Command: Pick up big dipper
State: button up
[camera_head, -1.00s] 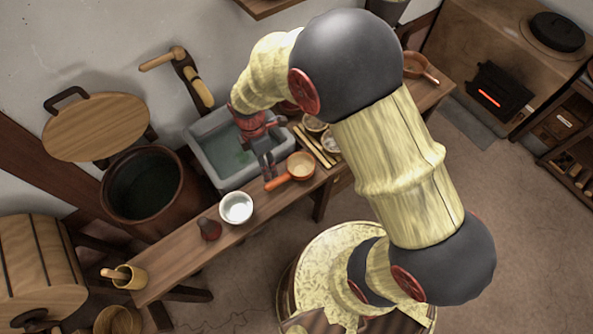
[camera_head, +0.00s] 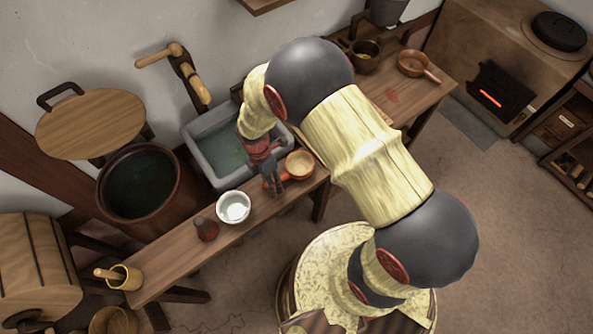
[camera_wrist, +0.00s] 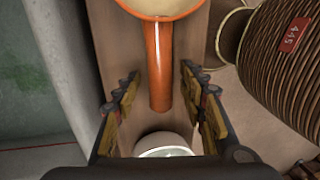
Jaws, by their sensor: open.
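The big dipper, a pale round bowl (camera_head: 299,164) with an orange handle, lies on the wooden counter (camera_head: 215,250) beside the sink. In the wrist view its orange handle (camera_wrist: 159,62) runs between my two open fingers, pointing towards the palm, with a gap on each side. The bowl is cut off at the top edge there. My gripper (camera_head: 273,187) is open over the handle; it also shows in the wrist view (camera_wrist: 157,92). In the head view it hides most of the handle.
A white bowl (camera_head: 233,207) stands left of my gripper; its rim shows in the wrist view (camera_wrist: 165,142). A dark red-brown bottle (camera_head: 206,229) stands beside it. The grey sink (camera_head: 197,155) lies behind. A second dipper (camera_head: 413,64) is at the counter's far right end.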

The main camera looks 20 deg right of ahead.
grip_shut()
dwell(0.5)
